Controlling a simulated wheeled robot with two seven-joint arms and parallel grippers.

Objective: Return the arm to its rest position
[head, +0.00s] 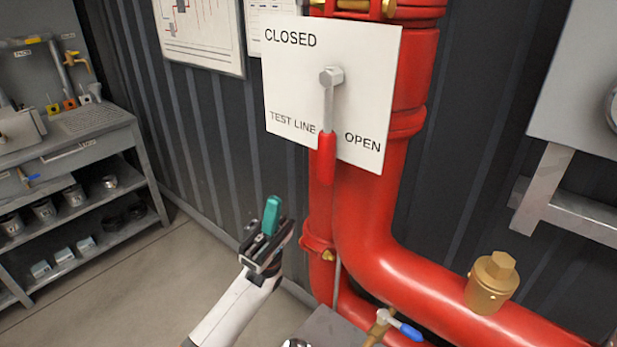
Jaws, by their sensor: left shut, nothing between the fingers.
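My left gripper (272,215) shows at the lower middle of the head view, with its white arm coming up from the bottom. Its teal fingertips are together with nothing between them. It points upward, in front of the dark wall and to the left of the red pipe (365,215), apart from it. Above and to the right of the gripper, a lever with a red handle (326,158) hangs down on a white plate (385,75) marked CLOSED, TEST LINE and OPEN. My right gripper is not in the picture.
A grey workbench (90,125) with shelves of fittings stands at the left. A blue-handled valve (410,331) and a brass cap (492,283) sit at the lower right. A grey cabinet (580,90) hangs at the right. Floor (150,280) is clear left of my arm.

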